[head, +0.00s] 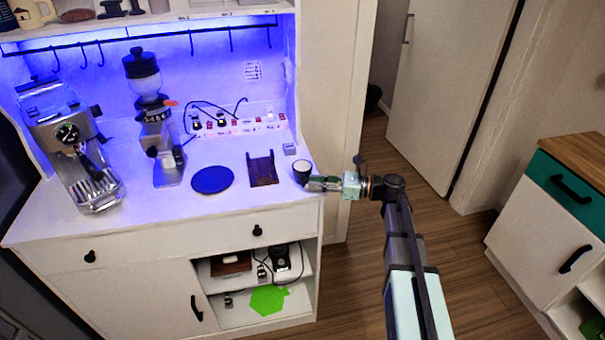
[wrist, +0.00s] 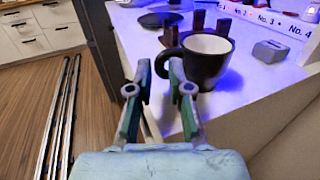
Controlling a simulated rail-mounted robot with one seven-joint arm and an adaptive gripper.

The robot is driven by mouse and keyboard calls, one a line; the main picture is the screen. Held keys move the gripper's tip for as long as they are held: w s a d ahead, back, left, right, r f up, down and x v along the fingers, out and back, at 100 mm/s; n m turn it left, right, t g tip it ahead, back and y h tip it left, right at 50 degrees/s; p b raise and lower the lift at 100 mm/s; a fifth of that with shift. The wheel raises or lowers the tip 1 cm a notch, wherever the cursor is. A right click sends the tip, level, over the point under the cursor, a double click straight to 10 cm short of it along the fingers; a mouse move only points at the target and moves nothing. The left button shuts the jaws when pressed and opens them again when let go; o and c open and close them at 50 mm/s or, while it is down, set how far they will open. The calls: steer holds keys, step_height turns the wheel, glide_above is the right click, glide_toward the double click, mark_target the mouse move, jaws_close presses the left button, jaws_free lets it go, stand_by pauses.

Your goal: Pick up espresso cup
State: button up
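The espresso cup (head: 302,174) stands upright at the right end of the white cabinet top. It is dark outside and white inside, and looks empty. In the wrist view the cup (wrist: 208,66) is just beyond my fingertips, with its dark handle (wrist: 163,60) turned left towards me. My gripper (head: 313,184) reaches in from the right at cup height. In the wrist view my gripper (wrist: 159,73) is open, and the handle lines up with the gap between the fingers. I cannot tell whether the fingertips reach past the handle.
A dark brown stand (head: 262,169) and a round dark mat (head: 212,180) lie left of the cup. A grinder (head: 158,130) and an espresso machine (head: 75,145) stand farther left. A small grey block (head: 290,149) sits behind the cup. The cabinet's right edge is close.

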mark_target(303, 181)
steer(key=a+p, duration=0.1)
steer(key=a, duration=0.3)
steer(key=shift+w+a, duration=0.15)
jaws_close()
steer(key=shift+r, duration=0.15)
